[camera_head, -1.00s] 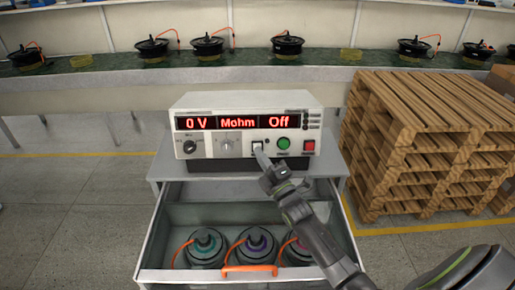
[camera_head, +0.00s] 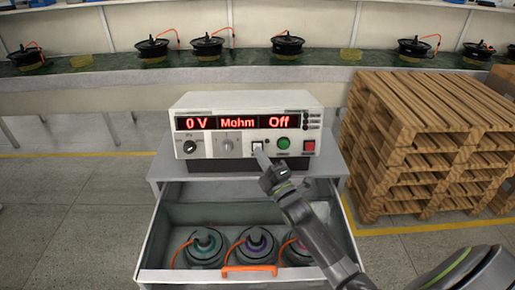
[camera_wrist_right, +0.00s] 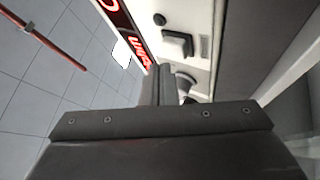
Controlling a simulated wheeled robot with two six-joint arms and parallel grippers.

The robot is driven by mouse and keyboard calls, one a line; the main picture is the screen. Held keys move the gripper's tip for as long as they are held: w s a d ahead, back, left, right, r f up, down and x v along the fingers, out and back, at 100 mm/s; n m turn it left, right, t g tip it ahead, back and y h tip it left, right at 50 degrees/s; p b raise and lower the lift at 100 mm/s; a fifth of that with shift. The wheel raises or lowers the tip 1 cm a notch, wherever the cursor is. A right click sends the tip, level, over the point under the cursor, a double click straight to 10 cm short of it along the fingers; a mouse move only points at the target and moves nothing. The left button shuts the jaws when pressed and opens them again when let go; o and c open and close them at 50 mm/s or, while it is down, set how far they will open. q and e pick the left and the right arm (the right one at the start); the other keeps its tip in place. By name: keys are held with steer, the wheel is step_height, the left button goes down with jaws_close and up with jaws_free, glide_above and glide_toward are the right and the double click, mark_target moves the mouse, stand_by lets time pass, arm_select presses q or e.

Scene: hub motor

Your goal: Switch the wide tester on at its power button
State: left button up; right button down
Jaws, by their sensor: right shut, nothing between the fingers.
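The wide tester (camera_head: 245,104) is a white box with a lit red display reading "0 V", "Mohm" and "Off". It stands on a grey drawer cabinet. Its white, dark-framed power button (camera_head: 257,145) is on the front panel, left of a green button (camera_head: 283,143) and a red button (camera_head: 309,145). My right gripper (camera_head: 260,154) is shut and empty, its tips at the power button's lower edge; contact cannot be told. In the right wrist view, the shut fingers (camera_wrist_right: 165,84) point toward the panel, with a dark-framed switch (camera_wrist_right: 177,44) just beyond. My left gripper is not in view.
The open drawer (camera_head: 152,228) below the tester holds several round motors with orange cables. Wooden pallets (camera_head: 425,130) are stacked to the right. A long bench (camera_head: 120,80) with motors runs along the back. The floor at left is clear.

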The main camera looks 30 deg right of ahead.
stand_by(0.4)
steer(key=shift+w+d+f, duration=0.1)
steer(key=shift+w+d, duration=0.1)
steer(key=shift+w, duration=0.2)
steer(key=shift+w+d+f+b, duration=0.1)
steer(key=shift+w+d+b, duration=0.1)
steer(key=shift+w+b, duration=0.2)
stand_by(0.6)
steer(key=shift+s+a, duration=0.1)
steer(key=shift+s, duration=0.05)
steer(key=shift+s+a+r+p, duration=0.2)
steer(key=shift+s+a+p, duration=0.1)
steer(key=shift+s+p, duration=0.4)
steer(key=s+p, duration=0.1)
steer(key=s+a+p, duration=0.1)
steer(key=s, duration=0.1)
steer(key=s+a+r+p, duration=0.1)
steer(key=shift+s+r, duration=0.1)
steer(key=shift+s, duration=0.05)
